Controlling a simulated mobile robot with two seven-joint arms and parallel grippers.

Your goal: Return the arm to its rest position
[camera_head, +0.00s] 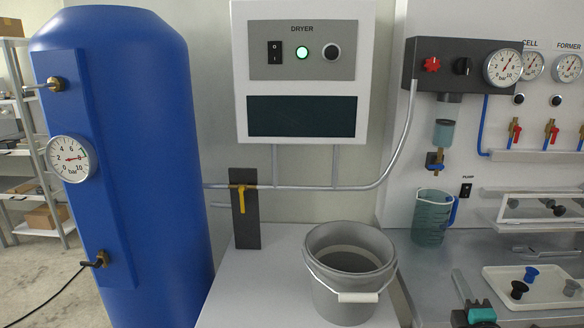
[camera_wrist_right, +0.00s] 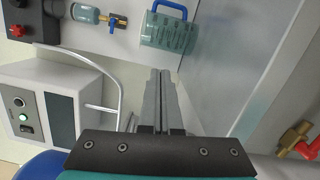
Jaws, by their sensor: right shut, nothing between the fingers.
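My right gripper (camera_head: 458,273) shows at the lower right of the head view, with grey fingers and a teal body, above the grey worktop. In the right wrist view its two fingers (camera_wrist_right: 160,74) lie together, shut with nothing between them. My left gripper is in neither view. Most of my right arm is outside the head view.
A grey bucket (camera_head: 325,246) stands left of the right gripper. A measuring jug (camera_head: 432,228) stands behind it, and a white tray (camera_head: 492,276) with small knobs lies to its right. The blue tank (camera_head: 150,200) and dryer (camera_head: 302,20) are farther left.

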